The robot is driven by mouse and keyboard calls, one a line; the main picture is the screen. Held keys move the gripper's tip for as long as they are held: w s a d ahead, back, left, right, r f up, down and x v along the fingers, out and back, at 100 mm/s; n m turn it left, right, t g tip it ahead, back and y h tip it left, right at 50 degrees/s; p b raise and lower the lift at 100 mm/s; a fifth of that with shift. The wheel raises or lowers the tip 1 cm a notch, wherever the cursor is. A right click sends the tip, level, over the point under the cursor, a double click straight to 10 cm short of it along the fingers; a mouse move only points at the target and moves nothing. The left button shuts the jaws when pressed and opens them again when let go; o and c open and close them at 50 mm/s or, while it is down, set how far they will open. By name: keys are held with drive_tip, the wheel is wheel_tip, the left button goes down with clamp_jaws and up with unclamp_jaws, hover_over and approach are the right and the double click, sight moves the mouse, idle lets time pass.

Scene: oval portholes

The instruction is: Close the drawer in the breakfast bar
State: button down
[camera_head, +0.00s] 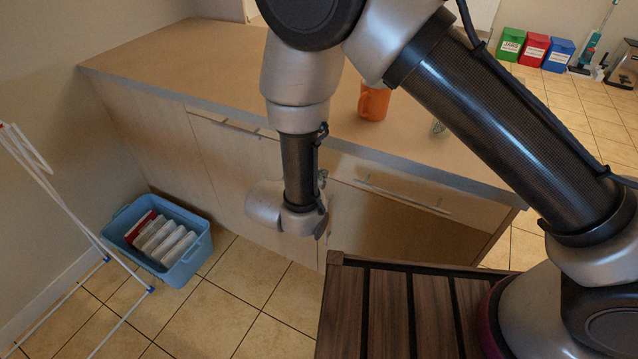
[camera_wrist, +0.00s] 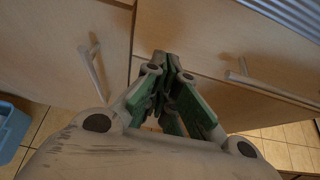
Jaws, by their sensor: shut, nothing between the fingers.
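The breakfast bar (camera_head: 190,62) has a tan top and light wood fronts. One drawer front (camera_head: 440,190) with a long bar handle (camera_head: 405,195) is on the right, and another handle (camera_head: 225,122) is on the left. I cannot tell how far either drawer stands out. The wrist view shows a wood front with a bar handle (camera_wrist: 270,90) at right and a front with a handle (camera_wrist: 92,70) at left. My gripper (camera_wrist: 170,62) is shut and empty, its green-padded fingers pointing at the gap between these fronts. I cannot tell whether it touches them. In the head view my wrist hides its fingers.
A blue crate (camera_head: 202,246) with packets stands on the tiled floor at left, beside a white drying rack (camera_head: 75,215). An orange cup (camera_head: 373,102) stands on the bar top. Coloured bins (camera_head: 533,48) are at the far back right.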

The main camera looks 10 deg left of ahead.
drive_tip(key=v, duration=1)
drive_tip(key=s+d+r+m+g+y, duration=0.1)
drive_tip(key=s+d+r+m+g, duration=0.1)
drive_tip(key=d+r+m, duration=0.8)
drive_tip(key=s+d+r+m+g+y, duration=0.1)
drive_tip(key=s+d+r+m, duration=0.3)
drive_tip(key=d, duration=1.7)
drive_tip(key=s+d+r+m+g+y, duration=0.2)
drive_tip(key=s+d+r+m+g, duration=0.1)
drive_tip(key=d+r+m, duration=1.2)
drive_tip(key=shift+d+r+m+g, duration=0.45)
drive_tip(key=shift+d+m, duration=0.4)
drive_tip(key=shift+m, duration=0.75)
drive_tip(key=c, duration=2.2)
unclamp_jaws()
